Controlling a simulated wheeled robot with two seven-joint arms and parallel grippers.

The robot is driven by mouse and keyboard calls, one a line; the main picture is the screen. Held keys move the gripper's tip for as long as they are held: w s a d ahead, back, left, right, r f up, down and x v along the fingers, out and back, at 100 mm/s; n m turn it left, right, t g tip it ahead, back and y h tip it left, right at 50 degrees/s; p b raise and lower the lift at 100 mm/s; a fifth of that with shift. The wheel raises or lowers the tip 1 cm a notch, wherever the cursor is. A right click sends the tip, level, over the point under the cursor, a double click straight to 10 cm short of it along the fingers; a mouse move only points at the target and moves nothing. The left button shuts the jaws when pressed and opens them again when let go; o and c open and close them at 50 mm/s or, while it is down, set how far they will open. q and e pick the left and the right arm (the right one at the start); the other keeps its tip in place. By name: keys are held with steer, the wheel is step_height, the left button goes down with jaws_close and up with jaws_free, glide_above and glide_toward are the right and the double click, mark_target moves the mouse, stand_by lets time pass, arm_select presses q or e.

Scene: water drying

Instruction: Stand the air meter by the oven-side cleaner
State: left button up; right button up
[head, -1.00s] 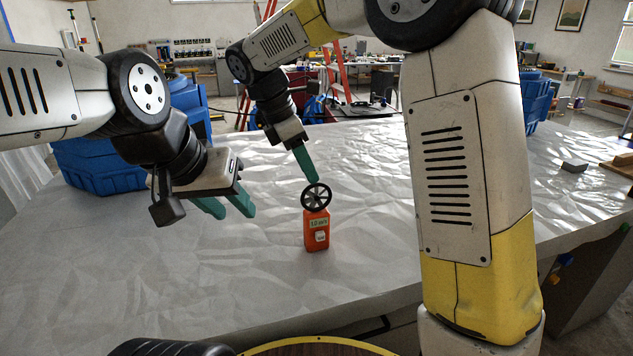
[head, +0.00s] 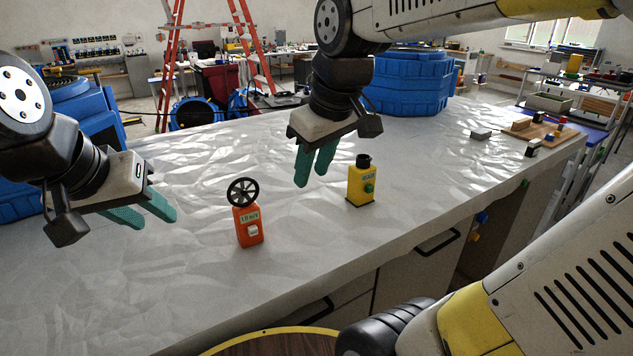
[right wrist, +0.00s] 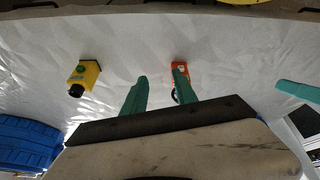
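The air meter (head: 248,226) is orange, with a black vaned wheel on top and a small display. It stands upright on the silvery sheet-covered table; the right wrist view also shows it (right wrist: 181,70), partly behind a finger. My right gripper (head: 315,166) is open and empty, above the table between the two. My left gripper (head: 142,213) is open and empty, left of the meter.
A blue barrel-like container (head: 408,82) stands at the table's back. A wooden board (head: 535,130) with small items and a grey block (head: 481,134) lie at the far right. The table's front edge is close to the meter and the yellow unit.

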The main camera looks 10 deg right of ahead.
steer(key=s+m, duration=0.1)
steer(key=m, duration=0.1)
steer(key=s+d+f+m+t, duration=0.1)
steer(key=s, duration=0.1)
steer(key=s+d+f+m+t, duration=0.1)
steer(key=m, duration=0.1)
steer(key=shift+s+m+y, duration=0.3)
steer(key=shift+s, duration=0.05)
